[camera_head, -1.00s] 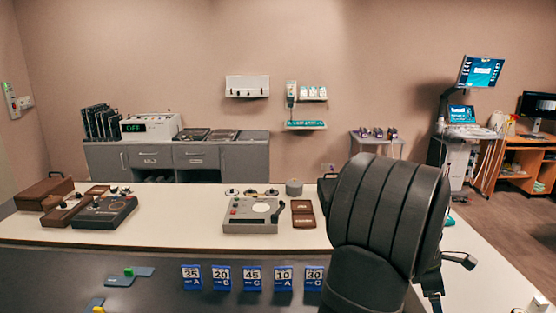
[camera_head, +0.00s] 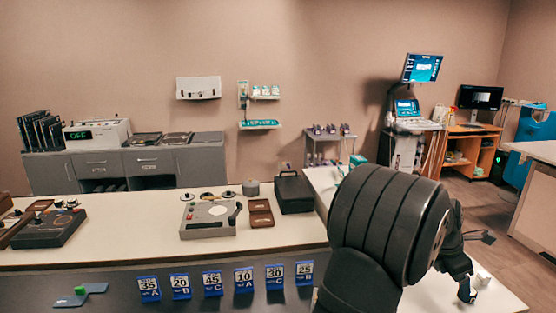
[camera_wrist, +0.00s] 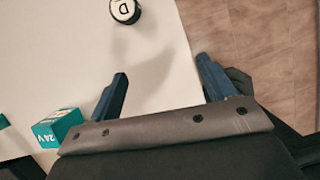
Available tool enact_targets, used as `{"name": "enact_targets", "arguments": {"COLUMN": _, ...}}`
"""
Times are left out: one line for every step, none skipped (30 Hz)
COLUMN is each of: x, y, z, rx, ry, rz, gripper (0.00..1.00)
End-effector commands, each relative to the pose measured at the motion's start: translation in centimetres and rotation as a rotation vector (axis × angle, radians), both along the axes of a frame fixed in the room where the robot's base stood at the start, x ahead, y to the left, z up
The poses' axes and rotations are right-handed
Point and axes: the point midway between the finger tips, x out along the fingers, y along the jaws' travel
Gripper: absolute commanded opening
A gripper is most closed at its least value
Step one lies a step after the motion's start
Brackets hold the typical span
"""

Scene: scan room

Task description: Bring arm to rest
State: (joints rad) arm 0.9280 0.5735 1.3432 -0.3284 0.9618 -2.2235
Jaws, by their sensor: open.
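My gripper (camera_wrist: 162,88) shows in the wrist view with its two dark blue fingers spread apart and nothing between them. It is above the right edge of a white tabletop (camera_wrist: 165,50), with wooden floor beyond. In the head view my arm's large dark ribbed link stands at the lower right and hides part of the counter. My gripper (camera_head: 467,292) hangs at the far right of it, over the white surface near a small white object (camera_head: 484,277).
A teal box (camera_wrist: 57,128) marked 24 V and a round piece (camera_wrist: 125,10) marked D lie on the tabletop. In the head view the counter (camera_head: 140,253) holds a grey device (camera_head: 208,218), a brown case (camera_head: 261,212) and a black box (camera_head: 294,193). Numbered cards hang along its front.

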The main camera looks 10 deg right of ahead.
Motion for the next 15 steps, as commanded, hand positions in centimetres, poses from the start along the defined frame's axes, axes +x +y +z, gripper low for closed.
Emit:
{"name": "enact_targets", "arguments": {"x": 0.9, "y": 0.2, "z": -0.6, "rx": 0.001, "ry": 0.001, "rz": 0.004, "gripper": 0.76}}
{"name": "enact_targets", "arguments": {"x": 1.4, "y": 0.2, "z": -0.9, "rx": 0.001, "ry": 0.002, "rz": 0.002, "gripper": 0.76}}
{"name": "enact_targets", "arguments": {"x": 2.2, "y": 0.4, "z": -1.3, "rx": 0.0, "ry": 0.002, "rz": 0.002, "gripper": 0.76}}
{"name": "enact_targets", "arguments": {"x": 2.7, "y": 0.5, "z": -1.6, "rx": 0.0, "ry": 0.002, "rz": 0.004, "gripper": 0.76}}
{"name": "enact_targets", "arguments": {"x": 3.2, "y": 0.5, "z": -1.9, "rx": 0.0, "ry": 0.002, "rz": 0.002, "gripper": 0.76}}
{"name": "enact_targets", "arguments": {"x": 3.8, "y": 0.7, "z": -2.4, "rx": 0.001, "ry": 0.002, "rz": 0.002, "gripper": 0.76}}
{"name": "enact_targets", "arguments": {"x": 4.4, "y": 0.8, "z": -2.7, "rx": 0.0, "ry": 0.002, "rz": 0.002, "gripper": 0.76}}
{"name": "enact_targets", "arguments": {"x": 4.9, "y": 0.8, "z": -3.0, "rx": 0.0, "ry": 0.001, "rz": 0.002, "gripper": 0.76}}
{"name": "enact_targets", "arguments": {"x": 5.5, "y": 0.9, "z": -3.4, "rx": 0.0, "ry": 0.001, "rz": 0.001, "gripper": 0.76}}
{"name": "enact_targets", "arguments": {"x": 6.0, "y": 1.1, "z": -3.7, "rx": 0.0, "ry": 0.002, "rz": 0.001, "gripper": 0.76}}
{"name": "enact_targets", "arguments": {"x": 6.5, "y": 1.2, "z": -3.9, "rx": 0.0, "ry": 0.001, "rz": 0.002, "gripper": 0.76}}
{"name": "enact_targets", "arguments": {"x": 7.0, "y": 1.2, "z": -4.3, "rx": 0.0, "ry": 0.001, "rz": 0.001, "gripper": 0.76}}
{"name": "enact_targets", "arguments": {"x": 7.4, "y": 1.3, "z": -4.5, "rx": 0.0, "ry": 0.001, "rz": 0.001, "gripper": 0.76}}
{"name": "enact_targets", "arguments": {"x": 7.8, "y": 1.3, "z": -4.7, "rx": -0.001, "ry": 0.001, "rz": 0.001, "gripper": 0.76}}
{"name": "enact_targets", "arguments": {"x": 8.3, "y": 1.4, "z": -5.0, "rx": -0.001, "ry": 0.001, "rz": 0.001, "gripper": 0.76}}
